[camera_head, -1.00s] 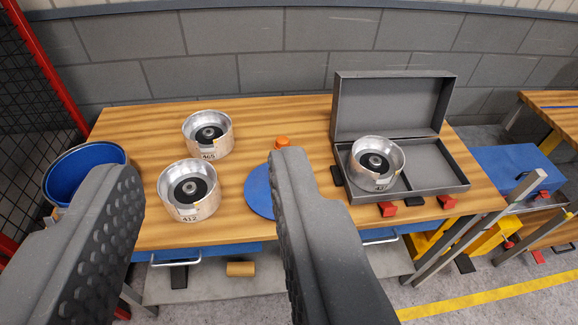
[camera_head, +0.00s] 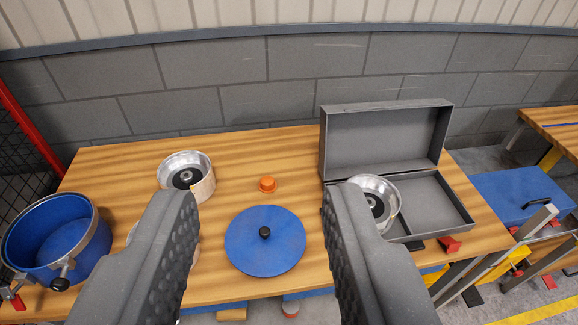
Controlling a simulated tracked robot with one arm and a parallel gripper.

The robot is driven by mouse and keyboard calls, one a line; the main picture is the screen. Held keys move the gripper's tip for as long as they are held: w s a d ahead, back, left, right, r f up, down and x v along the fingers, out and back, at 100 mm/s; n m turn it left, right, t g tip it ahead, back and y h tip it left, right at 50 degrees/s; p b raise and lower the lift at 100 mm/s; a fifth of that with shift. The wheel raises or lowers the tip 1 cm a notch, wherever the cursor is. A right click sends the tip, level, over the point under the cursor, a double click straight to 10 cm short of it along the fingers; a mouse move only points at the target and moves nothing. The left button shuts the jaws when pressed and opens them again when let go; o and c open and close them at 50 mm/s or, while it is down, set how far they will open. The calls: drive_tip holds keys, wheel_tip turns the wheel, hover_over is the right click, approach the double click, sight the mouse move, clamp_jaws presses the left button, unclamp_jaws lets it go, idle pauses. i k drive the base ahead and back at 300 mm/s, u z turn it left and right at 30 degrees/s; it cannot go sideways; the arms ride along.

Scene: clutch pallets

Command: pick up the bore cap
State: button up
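The small orange cap (camera_head: 267,184), which I take for the bore cap, stands on the wooden table behind the round blue lid. It is in the middle of the view, in line with the gap between my fingers and beyond their tips. My gripper (camera_head: 263,203) is open and empty. Its two dark grey padded fingers are wide apart, left and right of the blue lid in the picture. Nothing touches the cap, and it shows clearly.
A blue lid (camera_head: 264,250) with a black knob lies in front of the cap. A blue pot (camera_head: 50,247) stands left. A metal drum (camera_head: 203,188) is back left; another part sits mostly behind my left finger. An open grey case (camera_head: 440,209) at right holds a metal drum (camera_head: 387,193).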

sight(267, 184)
drive_tip(key=z, duration=0.25)
drive_tip(key=i, duration=1.3)
drive_tip(key=u, duration=0.05)
